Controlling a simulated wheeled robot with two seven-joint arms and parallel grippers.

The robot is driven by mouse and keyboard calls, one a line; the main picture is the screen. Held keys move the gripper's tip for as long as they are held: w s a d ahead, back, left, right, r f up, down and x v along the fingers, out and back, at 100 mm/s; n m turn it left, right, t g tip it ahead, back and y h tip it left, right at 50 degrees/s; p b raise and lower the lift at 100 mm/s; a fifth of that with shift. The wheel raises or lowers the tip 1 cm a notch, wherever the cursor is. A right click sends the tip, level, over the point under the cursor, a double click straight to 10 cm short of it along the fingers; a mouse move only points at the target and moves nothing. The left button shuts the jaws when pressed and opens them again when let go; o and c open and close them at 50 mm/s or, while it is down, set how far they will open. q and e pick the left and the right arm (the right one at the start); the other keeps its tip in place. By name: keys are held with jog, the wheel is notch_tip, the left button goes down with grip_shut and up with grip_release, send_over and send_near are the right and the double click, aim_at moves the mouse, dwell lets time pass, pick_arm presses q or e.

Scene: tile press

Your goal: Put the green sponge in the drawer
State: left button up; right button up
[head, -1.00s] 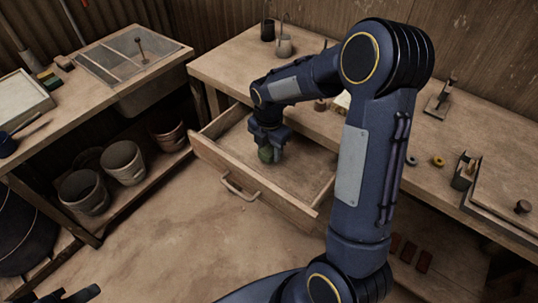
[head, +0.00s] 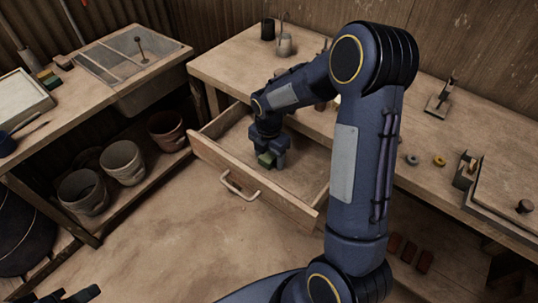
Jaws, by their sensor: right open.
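Several pots (head: 122,162) stand on a low shelf at the left. A sink bench (head: 95,88) is at the back left. The floor before the drawer is clear.

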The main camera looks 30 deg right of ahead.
aim_at(269, 155)
jog(key=shift+r, duration=0.5)
notch_tip(269, 155, up, 11)
jog(key=p, duration=0.1)
jog(key=s+a+r+m+t+y+p, duration=0.1)
jog(key=s+a+r+m+t, duration=0.1)
jog(key=s+m, duration=0.5)
jog(key=s+a+r+m+t+y+p, duration=0.1)
jog(key=s+a+r+m, duration=0.1)
jog(key=s+r+m, duration=0.2)
jog(key=s+a+r+m+t+y+p, duration=0.1)
jog(key=s+a+r+m+t, duration=0.1)
jog(key=s+m, duration=0.9)
jog(key=shift+a+r+m+t+y, duration=0.3)
jog(key=shift+a+r+m+y, duration=0.15)
jog(key=shift+m, duration=0.55)
